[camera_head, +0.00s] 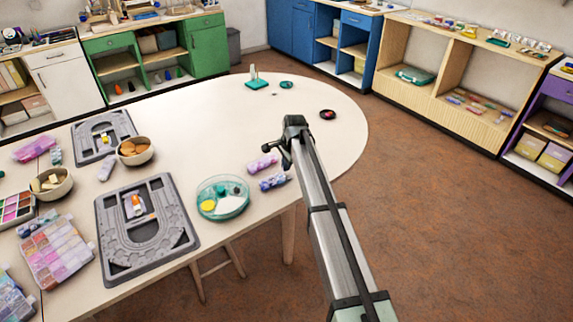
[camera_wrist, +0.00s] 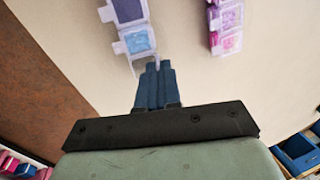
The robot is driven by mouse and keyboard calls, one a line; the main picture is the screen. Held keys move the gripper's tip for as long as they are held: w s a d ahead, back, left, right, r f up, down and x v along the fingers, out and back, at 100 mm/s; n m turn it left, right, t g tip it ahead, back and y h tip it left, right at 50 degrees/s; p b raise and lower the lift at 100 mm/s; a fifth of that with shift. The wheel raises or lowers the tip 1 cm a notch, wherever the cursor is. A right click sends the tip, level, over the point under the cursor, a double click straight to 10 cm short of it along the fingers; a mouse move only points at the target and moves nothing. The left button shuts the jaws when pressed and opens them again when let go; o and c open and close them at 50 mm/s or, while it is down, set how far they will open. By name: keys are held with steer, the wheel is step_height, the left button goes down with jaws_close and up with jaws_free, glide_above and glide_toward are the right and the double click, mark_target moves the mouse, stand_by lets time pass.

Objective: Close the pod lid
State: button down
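A clear pod strip with blue and violet compartments (camera_wrist: 137,42) lies on the table, at the upper middle of the wrist view. It also shows in the head view (camera_head: 272,182), near the table's front edge. A pale, see-through flap seems to stick out from its near end, by my fingertips; whether this is a raised lid I cannot tell. My gripper (camera_wrist: 157,68) has its dark blue fingers together, just short of that end. Contact is unclear. In the head view my gripper (camera_head: 285,163) hangs over the table edge near the strip.
A pink-purple pod strip (camera_wrist: 227,25) lies beside it, also seen in the head view (camera_head: 262,163). A round teal bead dish (camera_head: 232,207) stands to the left. Grey bead boards (camera_head: 112,262), bowls (camera_head: 135,159) and bead boxes fill the left. The table's far right is mostly clear.

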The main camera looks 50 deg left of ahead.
steer(key=shift+d, duration=0.1)
steer(key=shift+d+y, duration=0.15)
steer(key=shift+y, duration=0.15)
steer(key=shift+f+y, duration=0.1)
steer(key=shift+y, duration=0.3)
steer(key=c, duration=1.3)
jaws_free()
steer(key=v, duration=1.4)
steer(key=shift+s, duration=0.1)
steer(key=shift+f, duration=0.1)
